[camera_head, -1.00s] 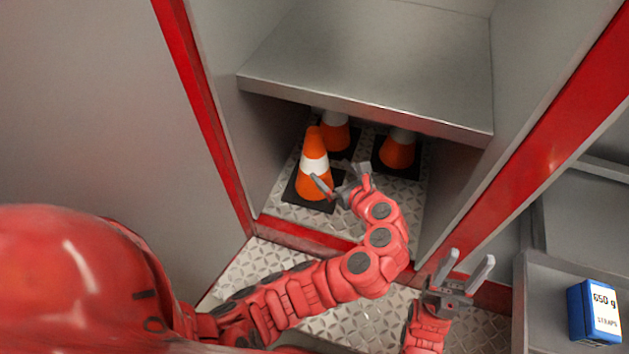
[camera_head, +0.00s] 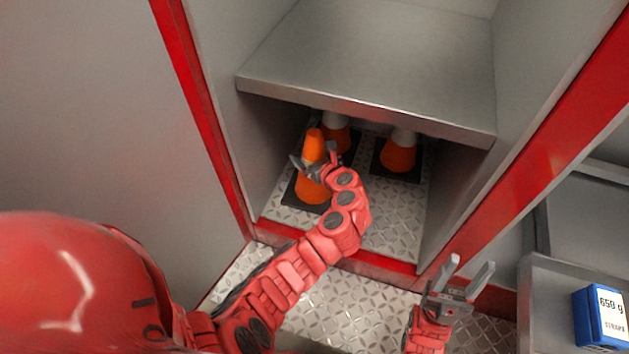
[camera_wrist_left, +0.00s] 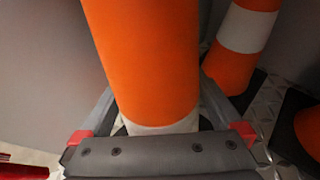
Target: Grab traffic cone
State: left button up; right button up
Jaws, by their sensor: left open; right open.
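The nearest orange and white traffic cone (camera_head: 313,146) stands upright on its black base in the low compartment, at the left front. My left gripper (camera_head: 315,159) is open, with its fingers on either side of this cone at about its white band. In the left wrist view the cone (camera_wrist_left: 148,60) fills the space between the two fingers of the left gripper (camera_wrist_left: 160,115); I cannot tell if they touch it. My right gripper (camera_head: 466,270) is open and empty, outside the compartment at the lower right.
Two more cones stand behind, one at the back (camera_head: 336,133) and one to the right (camera_head: 397,155). A grey shelf (camera_head: 370,60) hangs low over them. Red-edged walls flank the compartment. A blue box (camera_head: 599,315) sits on a ledge at the right.

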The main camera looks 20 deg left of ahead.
pick_arm(q)
grip_shut()
dwell(0.5)
